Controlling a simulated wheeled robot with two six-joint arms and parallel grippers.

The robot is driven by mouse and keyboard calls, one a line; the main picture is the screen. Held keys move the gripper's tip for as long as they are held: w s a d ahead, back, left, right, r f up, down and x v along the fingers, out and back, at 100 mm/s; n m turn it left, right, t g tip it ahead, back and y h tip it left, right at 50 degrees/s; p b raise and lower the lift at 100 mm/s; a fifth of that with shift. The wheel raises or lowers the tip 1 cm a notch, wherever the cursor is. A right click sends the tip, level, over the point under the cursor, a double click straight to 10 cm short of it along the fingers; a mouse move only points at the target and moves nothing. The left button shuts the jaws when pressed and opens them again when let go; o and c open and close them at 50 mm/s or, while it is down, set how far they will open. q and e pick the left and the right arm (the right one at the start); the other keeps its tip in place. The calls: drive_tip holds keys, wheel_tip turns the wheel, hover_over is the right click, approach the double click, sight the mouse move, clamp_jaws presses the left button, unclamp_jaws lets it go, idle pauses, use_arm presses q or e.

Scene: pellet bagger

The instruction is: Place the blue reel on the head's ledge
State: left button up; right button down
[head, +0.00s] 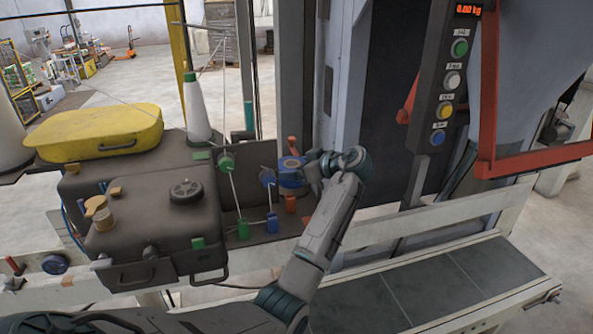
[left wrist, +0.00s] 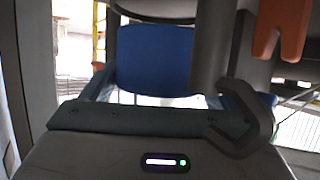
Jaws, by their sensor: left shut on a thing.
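The blue reel (head: 291,181) is at the right end of the sewing head's dark ledge, close to the grey post behind it. My left gripper (head: 311,174) reaches it from the right and is shut on it. In the left wrist view the blue reel (left wrist: 152,60) fills the space ahead of the gripper, with a dark hooked part to its right. The dark ledge (head: 262,229) carries small green, blue and orange parts. Whether the reel rests on the ledge or is held just above it I cannot tell. My right gripper is not in view.
A dark machine body (head: 140,215) with a yellow cover (head: 98,132) stands left of the ledge. A white thread cone (head: 196,110) stands behind it. A conveyor (head: 420,290) runs along the front right. A button panel (head: 446,90) hangs at upper right, beside red bars (head: 488,110).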

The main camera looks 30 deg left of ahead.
use_arm(q)
wheel_tip(320, 180, down, 2)
drive_tip(key=shift+p, duration=0.35)
drive_tip(key=shift+f, duration=0.3)
drive_tip(key=o, duration=0.8)
drive_tip(key=shift+o, duration=0.2)
drive_tip(key=shift+r, duration=0.2)
drive_tip(key=b+v, duration=0.6)
drive_tip(key=v, duration=0.6)
drive_tip(key=shift+f, duration=0.1)
